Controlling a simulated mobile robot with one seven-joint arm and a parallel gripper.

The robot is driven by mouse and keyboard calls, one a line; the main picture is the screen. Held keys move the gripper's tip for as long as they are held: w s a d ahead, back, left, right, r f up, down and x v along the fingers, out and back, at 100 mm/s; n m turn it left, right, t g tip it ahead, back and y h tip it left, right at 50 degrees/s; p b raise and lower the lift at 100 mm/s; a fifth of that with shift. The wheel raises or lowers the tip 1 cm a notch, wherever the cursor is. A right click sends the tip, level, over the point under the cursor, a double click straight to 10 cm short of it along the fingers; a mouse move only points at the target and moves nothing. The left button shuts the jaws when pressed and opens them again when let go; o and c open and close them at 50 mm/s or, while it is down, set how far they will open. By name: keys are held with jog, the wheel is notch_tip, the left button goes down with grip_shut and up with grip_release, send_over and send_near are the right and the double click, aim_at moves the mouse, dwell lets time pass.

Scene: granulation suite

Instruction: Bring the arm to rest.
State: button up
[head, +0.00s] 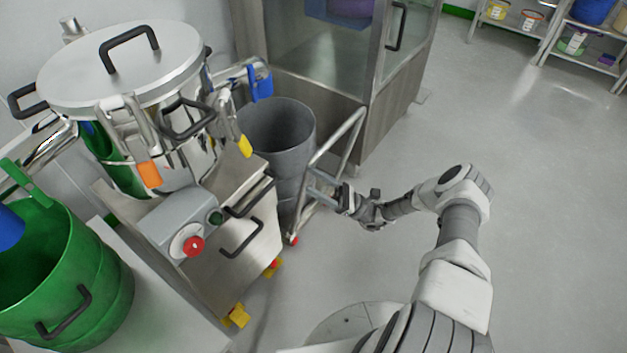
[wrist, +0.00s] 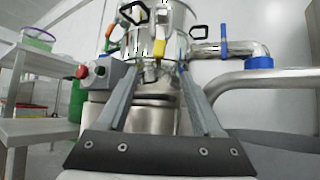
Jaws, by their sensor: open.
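My arm reaches from the lower right of the head view toward the middle. My gripper (head: 314,185) points left, beside the bare metal tube frame (head: 325,150) at the steel cart. In the head view the fingers overlap the frame, and I cannot tell whether they touch it. In the wrist view my gripper (wrist: 161,72) has its two fingers apart with nothing held between them. Beyond the fingers stands the steel vessel (wrist: 160,30) with its clamps and black handles.
The lidded vessel (head: 125,65) stands on a steel cart (head: 235,255) with a red button (head: 194,246). A grey bin (head: 280,130) is behind the frame, a green drum (head: 65,270) at lower left, and a glazed steel cabinet (head: 385,110) behind. The floor (head: 540,180) at right is clear.

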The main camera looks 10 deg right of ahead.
jog(key=s+a+r+n+g+h, duration=0.3)
jog(key=s+r+n+g+h, duration=0.1)
jog(key=r+n+g+h, duration=0.25)
jog(key=s+a+r+n+g+h, duration=0.2)
jog(key=s+r+n+g+h, duration=0.1)
jog(key=r+n+g+h, duration=0.4)
jog(key=s+d+r+n+t+h, duration=0.4)
jog(key=s+r+t+h, duration=0.25)
jog(key=s+r, duration=0.2)
jog(key=s+d+r+n+t+h, duration=0.3)
jog(key=s+d+r+t+h, duration=0.2)
jog(key=s+r+t, duration=0.4)
notch_tip(320, 180, up, 25)
jog(key=w+g+p, duration=0.1)
jog(key=g+p, duration=0.1)
jog(key=p, duration=2.2)
jog(key=shift+w, duration=0.2)
